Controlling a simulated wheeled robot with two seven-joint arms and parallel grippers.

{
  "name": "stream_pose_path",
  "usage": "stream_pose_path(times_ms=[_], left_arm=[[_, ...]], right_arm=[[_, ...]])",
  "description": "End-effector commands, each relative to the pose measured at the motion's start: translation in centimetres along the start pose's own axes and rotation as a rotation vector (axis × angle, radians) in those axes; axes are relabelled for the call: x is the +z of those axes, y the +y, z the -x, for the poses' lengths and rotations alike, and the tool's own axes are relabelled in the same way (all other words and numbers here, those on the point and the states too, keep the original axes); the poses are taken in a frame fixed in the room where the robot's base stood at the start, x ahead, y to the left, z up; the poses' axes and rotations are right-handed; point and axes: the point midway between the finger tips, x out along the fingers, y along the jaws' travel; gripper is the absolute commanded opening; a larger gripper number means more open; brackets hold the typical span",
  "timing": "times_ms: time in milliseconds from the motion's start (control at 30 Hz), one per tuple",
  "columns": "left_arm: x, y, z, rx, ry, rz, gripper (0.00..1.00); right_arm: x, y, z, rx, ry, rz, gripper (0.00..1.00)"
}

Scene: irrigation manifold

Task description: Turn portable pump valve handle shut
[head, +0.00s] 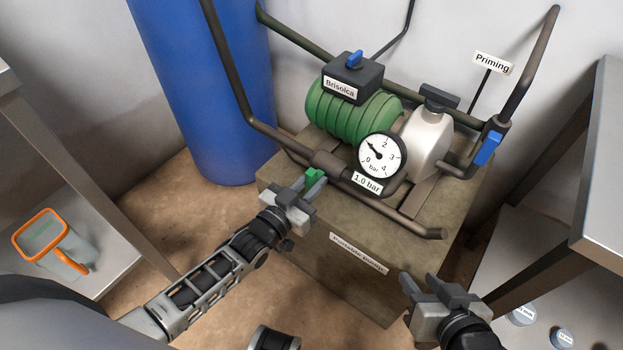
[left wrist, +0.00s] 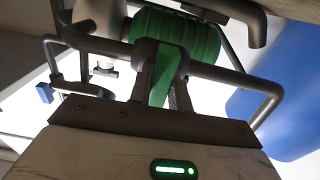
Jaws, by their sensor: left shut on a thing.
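The portable pump, with a green ribbed motor (head: 350,110) and a pale pump housing (head: 428,140), stands in a tube frame on a block. A green valve handle (head: 315,176) sits at its front left, by the pipe. My left gripper (head: 309,187) is shut on this handle. In the left wrist view the green handle (left wrist: 164,76) lies between the two dark fingers. The fingers partly hide the handle. My right gripper (head: 419,281) is open and empty, in front of the block at the lower right.
A pressure gauge (head: 382,155) labelled 1.0 bar sits right of the green handle. A blue handle (head: 488,148) is on the right pipe, near the Priming sign (head: 492,63). A blue cylinder (head: 205,80) stands behind left. Shelves with a jug (head: 50,240) flank the left.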

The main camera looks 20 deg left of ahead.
Motion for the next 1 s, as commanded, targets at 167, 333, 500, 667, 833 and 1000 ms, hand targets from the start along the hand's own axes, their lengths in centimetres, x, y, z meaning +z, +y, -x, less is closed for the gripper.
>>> stream_pose_path(times_ms=[167, 333, 500, 667, 833, 1000], left_arm=[[0.11, 0.05, 0.09, 0.000, -0.003, -0.059, 0.00], [0.13, 0.05, 0.08, 0.001, -0.003, -0.087, 0.00], [0.13, 0.04, 0.08, 0.001, -0.002, -0.094, 0.00], [0.13, 0.04, 0.08, 0.001, -0.002, -0.094, 0.00], [0.11, 0.03, 0.07, 0.001, -0.002, -0.093, 0.40], [0.07, 0.01, 0.04, 0.000, -0.001, -0.091, 0.40]], right_arm=[[0.12, -0.12, 0.62, 0.003, -0.002, -0.005, 0.36], [-0.13, -0.11, 0.77, 0.004, 0.005, -0.005, 0.36], [-0.17, -0.07, 0.77, 0.005, 0.007, -0.005, 0.36], [-0.16, -0.05, 0.76, 0.006, 0.007, -0.005, 0.36], [-0.09, -0.03, 0.72, 0.006, 0.005, -0.005, 0.36], [-0.01, -0.03, 0.67, 0.006, 0.003, -0.005, 0.36]])
